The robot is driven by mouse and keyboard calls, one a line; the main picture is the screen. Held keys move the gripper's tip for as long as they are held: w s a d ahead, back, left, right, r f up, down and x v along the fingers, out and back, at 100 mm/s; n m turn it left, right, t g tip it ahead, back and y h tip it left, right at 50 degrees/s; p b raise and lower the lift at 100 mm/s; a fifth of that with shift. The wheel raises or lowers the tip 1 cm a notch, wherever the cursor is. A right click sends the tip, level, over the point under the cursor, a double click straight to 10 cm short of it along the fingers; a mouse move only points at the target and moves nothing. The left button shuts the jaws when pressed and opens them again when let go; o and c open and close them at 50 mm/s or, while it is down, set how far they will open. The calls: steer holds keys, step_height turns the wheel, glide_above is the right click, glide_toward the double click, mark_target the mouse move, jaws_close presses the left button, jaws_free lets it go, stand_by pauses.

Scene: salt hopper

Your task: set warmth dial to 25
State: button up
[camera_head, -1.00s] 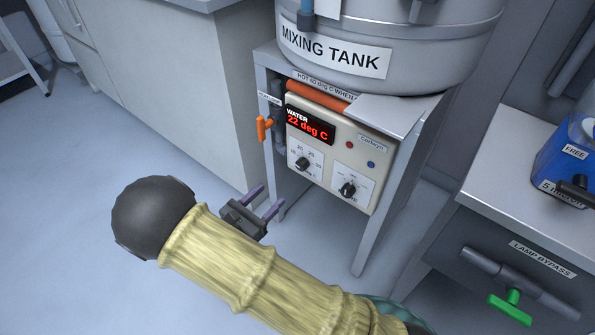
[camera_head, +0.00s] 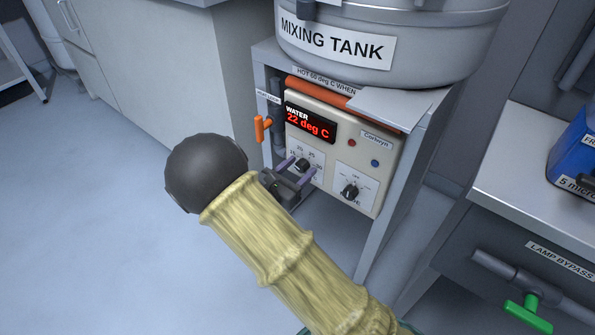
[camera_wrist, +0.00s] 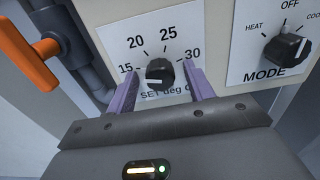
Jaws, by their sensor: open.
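The warmth dial is a small black knob (camera_wrist: 160,73) marked "SET deg", with a scale of 15, 20, 25 and 30 around it. A white mark shows low on the knob; I cannot read its exact setting. My gripper (camera_wrist: 161,80) is open, its purple fingers on either side of the knob; I cannot tell whether they touch it. In the head view my gripper (camera_head: 304,168) is at the dial on the cream control panel (camera_head: 330,160). The red display (camera_head: 310,123) reads WATER 22 deg C.
The MODE knob (camera_wrist: 286,50) is right of the dial. An orange-handled valve (camera_wrist: 25,55) is on a grey pipe to the left. The mixing tank (camera_head: 400,40) stands above, on a metal stand. A bench with a green handle (camera_head: 528,315) is at right.

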steer(key=c, duration=1)
